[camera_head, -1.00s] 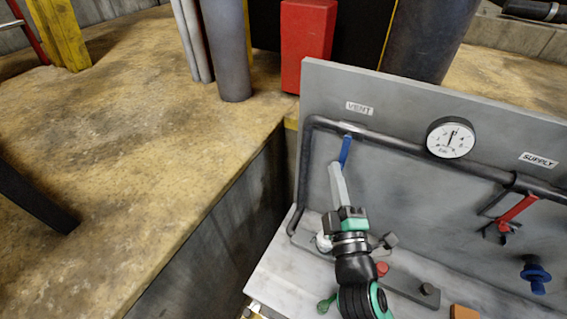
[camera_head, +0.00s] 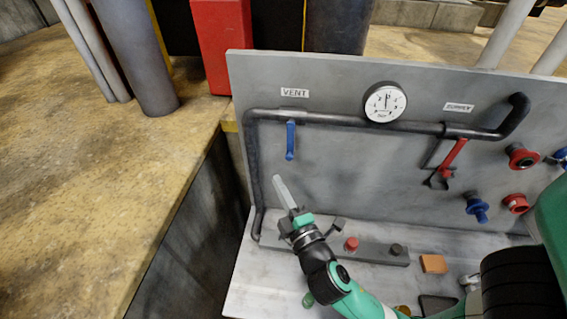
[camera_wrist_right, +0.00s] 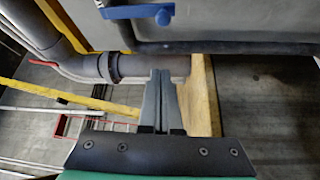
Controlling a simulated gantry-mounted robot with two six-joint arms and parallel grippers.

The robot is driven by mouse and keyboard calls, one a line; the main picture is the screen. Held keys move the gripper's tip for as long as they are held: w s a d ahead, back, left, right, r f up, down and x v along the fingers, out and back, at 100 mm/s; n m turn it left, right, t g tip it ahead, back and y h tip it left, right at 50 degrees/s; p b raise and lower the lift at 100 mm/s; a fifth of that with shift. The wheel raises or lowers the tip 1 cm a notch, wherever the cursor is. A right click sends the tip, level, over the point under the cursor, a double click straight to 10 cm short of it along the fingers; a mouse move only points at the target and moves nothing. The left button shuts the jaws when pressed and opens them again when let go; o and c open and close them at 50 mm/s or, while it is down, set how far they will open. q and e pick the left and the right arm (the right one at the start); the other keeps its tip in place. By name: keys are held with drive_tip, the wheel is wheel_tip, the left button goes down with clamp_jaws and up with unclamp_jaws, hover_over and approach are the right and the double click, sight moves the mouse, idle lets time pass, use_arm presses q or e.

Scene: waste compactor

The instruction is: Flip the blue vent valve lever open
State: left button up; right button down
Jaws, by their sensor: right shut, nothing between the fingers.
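The blue vent valve lever (camera_head: 290,141) hangs straight down from the dark pipe under the VENT label, on the left of the grey panel (camera_head: 350,170). It also shows at the top of the right wrist view (camera_wrist_right: 138,12), where it lies across the picture. My right gripper (camera_head: 280,182) is shut and empty. Its pale fingertips are below and slightly left of the lever's lower end, apart from it in the picture. In the right wrist view the closed fingers (camera_wrist_right: 160,76) point up, with the lever beyond their tips. My left gripper is not in view.
A round gauge (camera_head: 385,102) sits on the panel right of the lever. Further right are a red supply lever (camera_head: 452,157) and several red and blue fittings. A bar with a red button (camera_head: 351,243) and an orange block (camera_head: 433,263) are on the ledge below.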

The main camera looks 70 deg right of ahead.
sight(290, 144)
drive_tip(key=w+d+p, duration=0.2)
drive_tip(key=d, duration=0.5)
drive_tip(key=shift+r, duration=0.1)
